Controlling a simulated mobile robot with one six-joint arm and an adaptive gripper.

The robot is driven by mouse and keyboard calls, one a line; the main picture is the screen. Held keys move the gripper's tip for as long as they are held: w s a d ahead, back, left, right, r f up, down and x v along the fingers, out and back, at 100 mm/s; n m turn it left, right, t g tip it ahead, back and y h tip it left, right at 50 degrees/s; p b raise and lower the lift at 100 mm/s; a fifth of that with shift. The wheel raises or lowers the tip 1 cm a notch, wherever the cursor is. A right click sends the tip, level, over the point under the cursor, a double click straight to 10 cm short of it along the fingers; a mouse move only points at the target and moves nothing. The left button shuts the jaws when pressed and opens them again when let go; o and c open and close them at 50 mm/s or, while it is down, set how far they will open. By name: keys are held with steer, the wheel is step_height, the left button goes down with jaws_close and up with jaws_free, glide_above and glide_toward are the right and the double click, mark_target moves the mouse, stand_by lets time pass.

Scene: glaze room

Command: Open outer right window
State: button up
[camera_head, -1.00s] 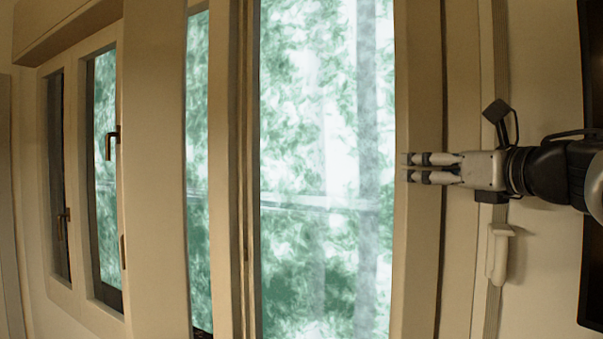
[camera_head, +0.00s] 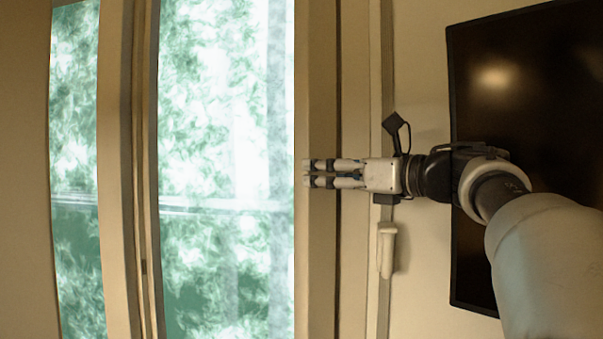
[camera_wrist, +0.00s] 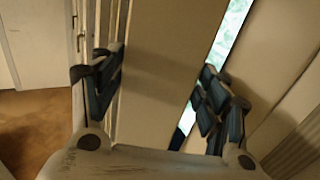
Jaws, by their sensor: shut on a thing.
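The outer right window (camera_head: 226,100) is a tall glass pane with a cream frame, with blurred green foliage behind it. In the head view, the tips of my gripper (camera_head: 308,173) are at the cream frame (camera_head: 317,80) on the pane's right. The fingers point left and lie close together. In the wrist view, the fingers of my gripper (camera_wrist: 155,85) stand on either side of a cream panel (camera_wrist: 160,65). The jaws are shut on part of the window. I cannot tell which part, and no handle shows between them.
Another glass pane (camera_head: 77,140) stands to the left, beyond a cream upright (camera_head: 118,150). A black panel (camera_head: 500,75) hangs on the right wall behind my arm. A small white fixture (camera_head: 387,250) is below the gripper. Brown floor (camera_wrist: 40,130) shows in the wrist view.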

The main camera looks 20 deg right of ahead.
steer(key=o, duration=1.1)
steer(key=shift+f, duration=0.2)
steer(key=o, duration=0.3)
steer(key=shift+s+r, duration=0.1)
steer(key=shift+s, duration=0.05)
steer(key=shift+o, duration=0.6)
steer(key=v, duration=1.2)
